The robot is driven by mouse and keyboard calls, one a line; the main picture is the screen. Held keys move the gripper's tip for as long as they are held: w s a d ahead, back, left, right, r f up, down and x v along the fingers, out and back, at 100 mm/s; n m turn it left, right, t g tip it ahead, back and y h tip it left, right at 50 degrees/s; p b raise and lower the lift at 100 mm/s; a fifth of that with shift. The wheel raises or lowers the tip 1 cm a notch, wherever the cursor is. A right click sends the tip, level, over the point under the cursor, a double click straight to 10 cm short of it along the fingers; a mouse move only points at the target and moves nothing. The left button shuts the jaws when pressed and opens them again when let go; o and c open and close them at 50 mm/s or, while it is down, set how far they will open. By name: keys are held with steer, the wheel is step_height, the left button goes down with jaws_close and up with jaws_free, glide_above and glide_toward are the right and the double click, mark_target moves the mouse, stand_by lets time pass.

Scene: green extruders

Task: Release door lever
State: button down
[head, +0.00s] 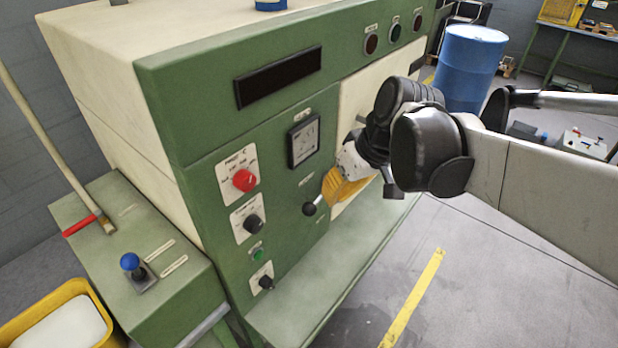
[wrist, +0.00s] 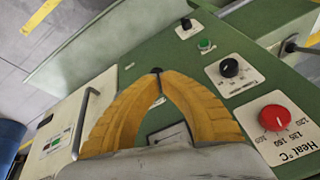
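My gripper (head: 325,203) has yellow fingers and is at the lever from the right. In the wrist view the two fingers of my gripper (wrist: 156,72) come together at their tips, with the dark end of the lever (wrist: 156,70) right at the tips. The fingers look shut on it. The rest of the lever is hidden behind the fingers. The cream door (head: 362,84) beside the lever is partly covered by my arm.
A red heat knob (head: 244,180) and a black knob (head: 253,224) stick out left of the lever. A green ledge (head: 300,300) runs below the panel. A blue barrel (head: 468,70) stands at the back right. The floor in front is clear.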

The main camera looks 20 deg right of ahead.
mark_target(314, 203)
steer(key=w+d+r+n+g+y+p, duration=0.1)
steer(key=w+d+r+n+y+p, duration=0.1)
steer(key=w+d, duration=0.3)
steer(key=shift+d+r+n+y, duration=0.15)
steer(key=shift+d+n+y, duration=0.25)
steer(key=shift+d+y, duration=0.55)
steer(key=shift+d, duration=0.1)
steer(key=b+x, duration=0.4)
steer(key=x, duration=1)
steer(key=shift+w+d, duration=0.15)
steer(key=shift+h, duration=0.25)
steer(key=shift+f, duration=0.35)
